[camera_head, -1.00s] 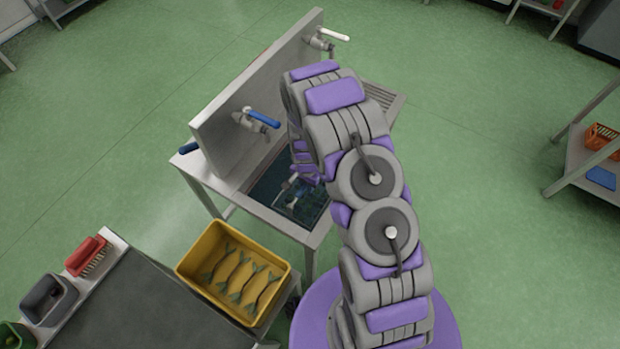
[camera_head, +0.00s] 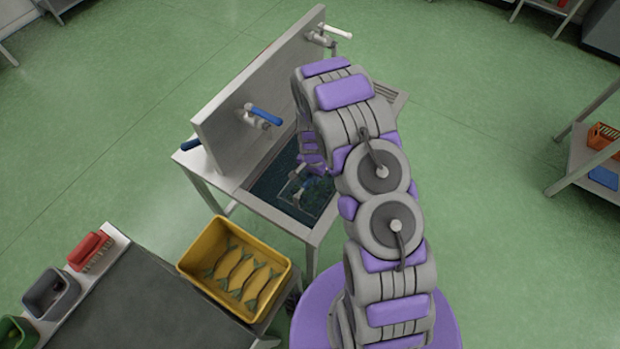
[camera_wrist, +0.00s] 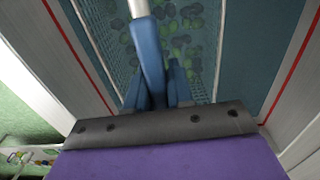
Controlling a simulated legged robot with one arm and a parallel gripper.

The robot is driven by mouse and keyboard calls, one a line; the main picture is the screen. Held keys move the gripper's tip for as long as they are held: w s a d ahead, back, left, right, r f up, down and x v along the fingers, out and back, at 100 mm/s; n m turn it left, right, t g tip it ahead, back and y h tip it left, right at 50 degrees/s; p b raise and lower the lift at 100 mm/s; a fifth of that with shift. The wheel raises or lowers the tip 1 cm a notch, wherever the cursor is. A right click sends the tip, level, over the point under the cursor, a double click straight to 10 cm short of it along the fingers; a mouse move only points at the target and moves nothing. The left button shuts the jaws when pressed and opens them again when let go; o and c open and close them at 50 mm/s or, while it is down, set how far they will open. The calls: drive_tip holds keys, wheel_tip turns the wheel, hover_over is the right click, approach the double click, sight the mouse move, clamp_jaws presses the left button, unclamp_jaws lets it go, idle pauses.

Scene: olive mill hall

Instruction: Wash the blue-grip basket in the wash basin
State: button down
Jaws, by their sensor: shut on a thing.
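The wash basin (camera_head: 271,189) is a steel sink holding dark water, with a tall back panel. The blue-grip basket (camera_head: 291,191) is a mesh basket inside the basin, partly hidden by my arm. In the wrist view the basket's mesh (camera_wrist: 104,38) surrounds several green and dark olives (camera_wrist: 184,40), and its blue grip (camera_wrist: 149,58) rises toward the camera. My gripper (camera_wrist: 168,88) is shut on the blue grip. In the head view my gripper is mostly hidden behind my arm. I cannot tell how deep the basket sits in the water.
A blue-levered tap (camera_head: 262,117) and a white-levered tap (camera_head: 328,34) stick out from the back panel. A yellow crate (camera_head: 194,277) with several slender fish-like items stands in front. A grey table (camera_head: 150,310) is at lower left. A shelf with an orange basket (camera_head: 603,138) is at right.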

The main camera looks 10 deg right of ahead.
drive_tip(key=shift+r, duration=0.1)
drive_tip(key=shift+w+r, duration=0.25)
drive_tip(key=shift+r, duration=0.1)
wheel_tip(320, 180, up, 20)
drive_tip(key=b, duration=0.6)
drive_tip(key=shift+s, duration=0.2)
idle(0.5)
drive_tip(key=shift+r, duration=0.1)
